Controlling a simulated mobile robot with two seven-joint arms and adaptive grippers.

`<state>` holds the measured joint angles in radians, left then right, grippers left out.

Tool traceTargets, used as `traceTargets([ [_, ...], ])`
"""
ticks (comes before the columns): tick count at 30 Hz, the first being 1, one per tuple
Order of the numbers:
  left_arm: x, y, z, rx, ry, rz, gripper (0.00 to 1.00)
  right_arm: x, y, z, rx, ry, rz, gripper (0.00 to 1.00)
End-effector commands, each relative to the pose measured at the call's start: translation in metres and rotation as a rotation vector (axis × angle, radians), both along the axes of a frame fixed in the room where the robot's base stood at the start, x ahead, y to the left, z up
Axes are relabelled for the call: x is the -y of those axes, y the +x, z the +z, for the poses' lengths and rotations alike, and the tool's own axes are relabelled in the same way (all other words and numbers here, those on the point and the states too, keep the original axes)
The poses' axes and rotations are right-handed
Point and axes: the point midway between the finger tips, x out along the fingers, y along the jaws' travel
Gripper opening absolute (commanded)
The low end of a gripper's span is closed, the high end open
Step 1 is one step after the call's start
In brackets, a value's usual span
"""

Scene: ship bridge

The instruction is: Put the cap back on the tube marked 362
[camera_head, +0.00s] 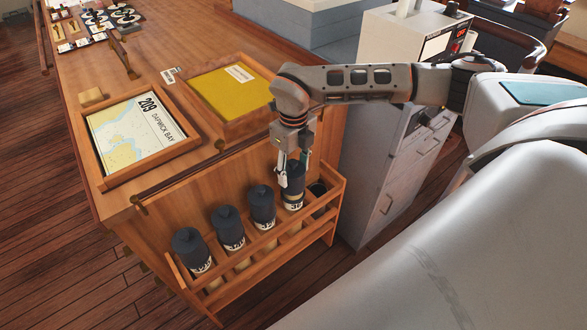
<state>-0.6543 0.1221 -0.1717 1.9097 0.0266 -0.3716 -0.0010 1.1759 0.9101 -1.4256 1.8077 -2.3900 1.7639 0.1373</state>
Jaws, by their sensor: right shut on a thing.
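My right gripper (291,172) points down over the wooden rack and is shut on a black cap (295,183). The cap is at the top of a tube (293,205) with a light label band that seems to start with 36; the rest cannot be read. The cap looks upright and in line with this tube, but whether it is fully seated I cannot tell. The tube stands in the rack (262,245), fourth from the left. My left gripper is not in view.
Three other black-capped tubes (188,247), (227,226), (261,204) stand to the left in the rack. A dark round opening (318,189) is at its right end. The chart table (175,85) behind bears a framed chart (137,133) and a yellow tray (226,93). A grey cabinet (385,170) is close on the right.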

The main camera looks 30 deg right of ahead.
Motion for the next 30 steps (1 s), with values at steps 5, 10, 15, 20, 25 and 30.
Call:
traceTargets([
  [5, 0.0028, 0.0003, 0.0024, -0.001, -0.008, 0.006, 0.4, 0.0, 0.0, 0.0002, 0.0, 0.0, 0.0, 0.22],
  [10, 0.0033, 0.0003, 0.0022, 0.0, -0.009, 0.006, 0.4, 0.0, 0.0, 0.0, 0.0, 0.0, 0.0, 0.22],
  [15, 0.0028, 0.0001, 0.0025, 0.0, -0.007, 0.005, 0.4, -0.0001, -0.0002, -0.0011, 0.0, 0.0, 0.0, 0.22],
  [20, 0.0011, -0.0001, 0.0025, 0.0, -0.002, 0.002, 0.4, -0.0001, -0.0001, -0.0021, 0.0, 0.0, 0.0, 0.22],
  [25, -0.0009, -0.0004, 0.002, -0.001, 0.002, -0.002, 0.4, -0.0001, -0.0001, -0.0021, 0.0, 0.0, 0.0, 0.6],
  [30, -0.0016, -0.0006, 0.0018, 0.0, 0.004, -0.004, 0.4, -0.0001, -0.0001, -0.0021, 0.0, 0.0, 0.0, 0.67],
])
